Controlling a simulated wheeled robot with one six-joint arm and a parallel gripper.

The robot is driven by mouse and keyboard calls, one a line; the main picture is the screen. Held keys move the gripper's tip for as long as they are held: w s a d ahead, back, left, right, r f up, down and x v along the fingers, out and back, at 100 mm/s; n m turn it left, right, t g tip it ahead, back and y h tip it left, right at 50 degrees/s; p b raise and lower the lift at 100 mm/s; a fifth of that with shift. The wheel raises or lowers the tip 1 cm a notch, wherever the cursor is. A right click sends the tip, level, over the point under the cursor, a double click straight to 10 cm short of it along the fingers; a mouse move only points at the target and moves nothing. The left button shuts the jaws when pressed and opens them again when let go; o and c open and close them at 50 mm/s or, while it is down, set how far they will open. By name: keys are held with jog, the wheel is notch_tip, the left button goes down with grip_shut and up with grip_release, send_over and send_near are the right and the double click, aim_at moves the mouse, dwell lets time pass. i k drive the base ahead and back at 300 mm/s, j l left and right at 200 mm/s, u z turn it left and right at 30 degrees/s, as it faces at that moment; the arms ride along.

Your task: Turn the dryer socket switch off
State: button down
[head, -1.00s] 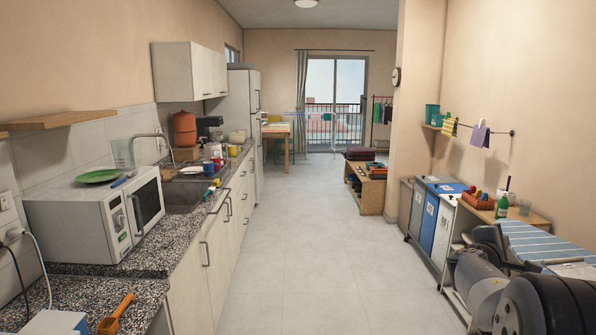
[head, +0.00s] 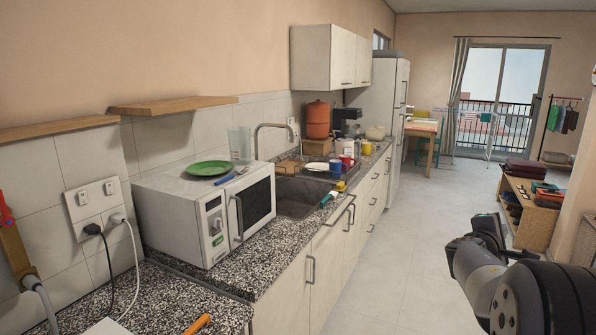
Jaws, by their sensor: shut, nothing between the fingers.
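A white wall socket plate (head: 93,207) is on the tiled wall at the left of the head view. Two small switches sit in its upper half. A black plug (head: 92,230) and a white plug (head: 117,219) are in its lower half, with cords hanging to the counter. I cannot tell which one belongs to the dryer, nor how the switches are set. No dryer shows. Parts of my arm show at the lower right, but my gripper is outside the picture.
A white microwave (head: 205,214) with a green plate (head: 209,168) stands on the speckled counter (head: 178,294), right of the socket. A wooden shelf (head: 172,105) juts out above. A wooden piece with a grey hose (head: 44,300) is at the left edge. The floor (head: 400,262) is clear.

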aim_at(82, 196)
jog(key=i+u, duration=0.15)
jog(key=u, duration=0.3)
jog(key=i+u, duration=0.15)
jog(key=u, duration=0.3)
jog(key=i+u, duration=0.15)
jog(key=u, duration=0.35)
jog(key=i+l+u, duration=0.1)
jog(key=u, duration=0.35)
jog(key=i+l+u, duration=0.15)
jog(key=u, duration=0.25)
jog(key=i+l+u, duration=0.25)
jog(key=u, duration=0.15)
jog(key=i, duration=0.1)
